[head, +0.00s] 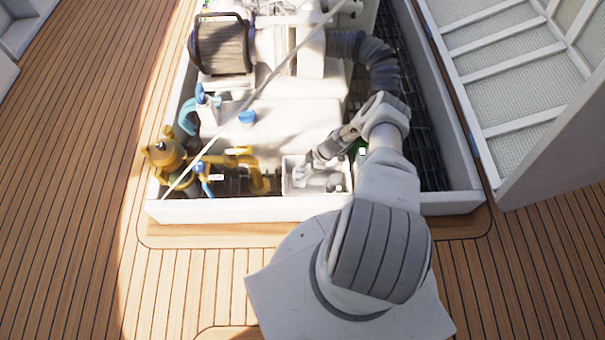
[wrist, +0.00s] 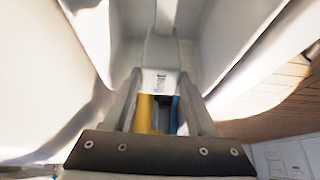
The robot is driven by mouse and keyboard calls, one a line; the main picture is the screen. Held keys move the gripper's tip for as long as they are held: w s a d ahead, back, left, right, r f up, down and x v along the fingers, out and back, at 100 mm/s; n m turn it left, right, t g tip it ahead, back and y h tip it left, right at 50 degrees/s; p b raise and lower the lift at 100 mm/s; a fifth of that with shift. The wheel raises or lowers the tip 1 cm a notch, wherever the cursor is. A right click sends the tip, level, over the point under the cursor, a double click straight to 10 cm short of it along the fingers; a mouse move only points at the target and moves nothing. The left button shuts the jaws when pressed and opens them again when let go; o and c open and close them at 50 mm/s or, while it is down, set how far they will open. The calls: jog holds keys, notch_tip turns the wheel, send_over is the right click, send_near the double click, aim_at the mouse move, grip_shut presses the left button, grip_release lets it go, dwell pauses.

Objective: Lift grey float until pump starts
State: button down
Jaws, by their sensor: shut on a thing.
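My gripper (head: 301,176) reaches down into a small white open-topped box (head: 318,192) at the front of the hatch. In the wrist view my gripper (wrist: 163,95) is shut on the grey float (wrist: 162,52), a pale grey piece with a small printed label between the fingers. A yellow strip and a blue strip show below the label. The float's lower part and its pivot cannot be made out. In the head view the gripper and arm mostly cover the float. A small grey part (head: 335,184) sits at the right inside the box; I cannot tell whether it is the pump.
A yellow-brown filter assembly (head: 165,155) with pipes stands left of the box. A white tank with a blue cap (head: 246,117) lies behind it. A dark ribbed hose (head: 372,58) runs behind my arm. The white hatch rim (head: 230,210) borders the front; an open lid (head: 550,130) stands right.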

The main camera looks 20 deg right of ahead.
jog(key=shift+s+d+r+t+y+b, duration=0.35)
jog(key=shift+d+r+y, duration=0.2)
jog(key=shift+d+y, duration=0.2)
jog(key=shift+c, duration=1)
grip_release()
jog(key=p+v, duration=0.5)
jog(key=v, duration=1.2)
jog(key=shift+d+r, duration=0.1)
jog(key=shift+d, duration=0.05)
